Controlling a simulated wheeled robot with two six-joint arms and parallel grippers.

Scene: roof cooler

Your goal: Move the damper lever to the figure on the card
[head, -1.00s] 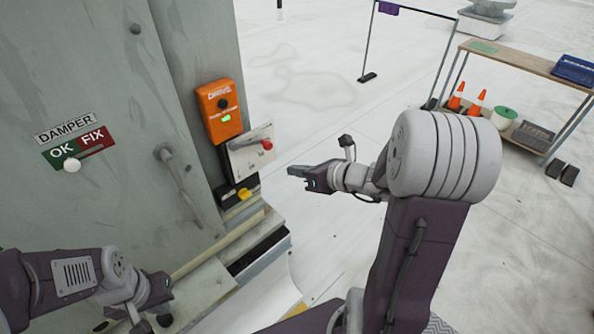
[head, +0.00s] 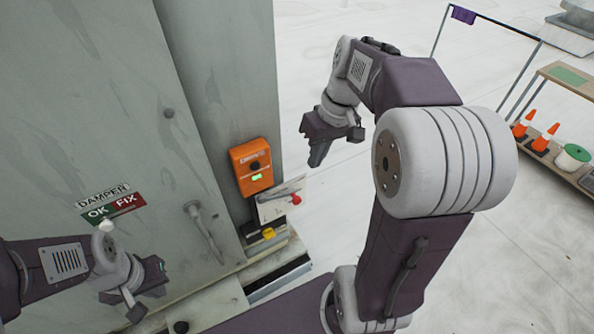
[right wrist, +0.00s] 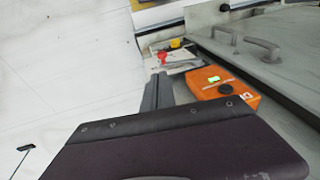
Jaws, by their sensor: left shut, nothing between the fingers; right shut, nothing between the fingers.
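The red-knobbed lever (head: 296,199) sits on a pale plate (head: 280,202) below the orange drive box (head: 251,167) on the grey cabinet. The lever also shows in the right wrist view (right wrist: 162,58), beyond my fingertips. Any figures on the plate are too small to read. I cannot make out a separate card. My right gripper (head: 317,155) is shut and empty, pointing down, above and right of the lever in the head view and apart from it. My left gripper (head: 157,276) is shut and empty, low in front of the cabinet, below the DAMPER sign (head: 108,206).
A yellow knob (head: 268,233) sits below the plate. A grey door handle (head: 203,230) stands out from the cabinet to the left. A shelf (head: 565,82) with orange cones stands far right; pale floor lies between.

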